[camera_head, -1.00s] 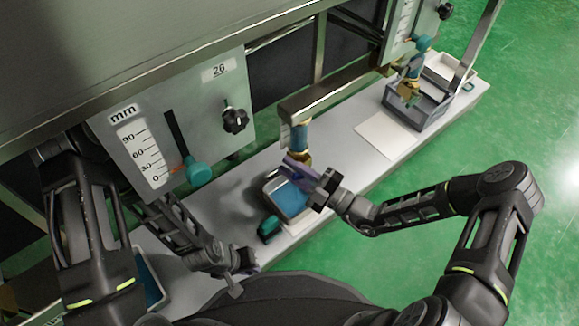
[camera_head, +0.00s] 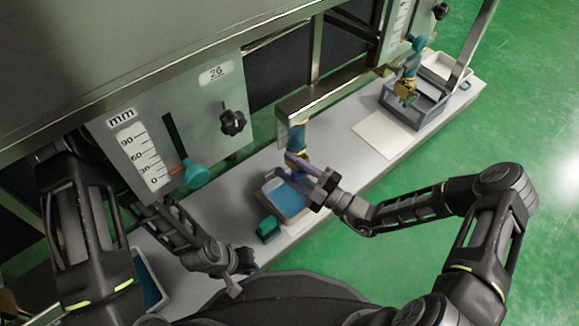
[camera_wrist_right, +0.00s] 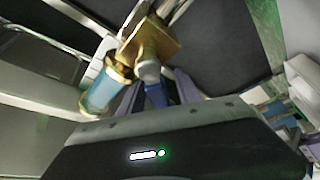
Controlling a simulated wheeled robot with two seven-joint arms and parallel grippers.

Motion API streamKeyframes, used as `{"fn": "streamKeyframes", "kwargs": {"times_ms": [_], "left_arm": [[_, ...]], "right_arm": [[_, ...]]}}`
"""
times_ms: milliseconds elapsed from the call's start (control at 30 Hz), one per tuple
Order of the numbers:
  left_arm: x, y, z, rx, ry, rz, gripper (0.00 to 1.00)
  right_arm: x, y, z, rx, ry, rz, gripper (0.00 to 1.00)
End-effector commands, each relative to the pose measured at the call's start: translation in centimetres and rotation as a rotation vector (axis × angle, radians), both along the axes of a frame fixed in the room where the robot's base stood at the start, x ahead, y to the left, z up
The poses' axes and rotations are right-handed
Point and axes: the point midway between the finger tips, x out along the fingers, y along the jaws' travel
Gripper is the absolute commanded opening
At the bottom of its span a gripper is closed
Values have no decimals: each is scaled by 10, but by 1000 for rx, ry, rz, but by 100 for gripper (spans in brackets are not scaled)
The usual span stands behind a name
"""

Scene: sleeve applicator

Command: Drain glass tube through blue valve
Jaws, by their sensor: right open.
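The glass tube (camera_head: 297,137), blue-teal with a brass fitting (camera_head: 301,158) below it, hangs under a metal beam. In the right wrist view, the tube (camera_wrist_right: 101,92) has brass end rings and sits beside a brass block (camera_wrist_right: 150,45). A small valve handle with a grey stem and blue end (camera_wrist_right: 157,96) projects from the block. My right gripper (camera_head: 293,168) is open, its purple fingers at the fitting. In the wrist view, the handle's blue end lies between the fingers; I cannot tell whether they touch it. My left gripper (camera_head: 240,275) is low over the bench front, its jaws unclear.
A tray with blue contents (camera_head: 262,200) stands on the bench below the fitting, with a teal object (camera_head: 268,229) beside it. A gauge panel (camera_head: 205,110) with a black knob stands behind. A grey crate (camera_head: 428,115) and a white sheet (camera_head: 384,134) lie further right.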

Motion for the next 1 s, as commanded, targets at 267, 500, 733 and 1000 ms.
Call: {"fn": "streamKeyframes", "kwargs": {"times_ms": [267,500,733,1000], "left_arm": [[0,0,2,0,1,0,12],[-2,0,13,-1,4,-3,12],[-3,0,21,-2,9,-4,12],[-4,1,21,-2,10,-5,12]], "right_arm": [[-2,-4,0,-1,0,-1,40],[-20,-30,-6,-2,1,-3,40],[-40,-56,-15,-1,1,-1,40],[-44,-62,-17,1,0,-1,40]]}}
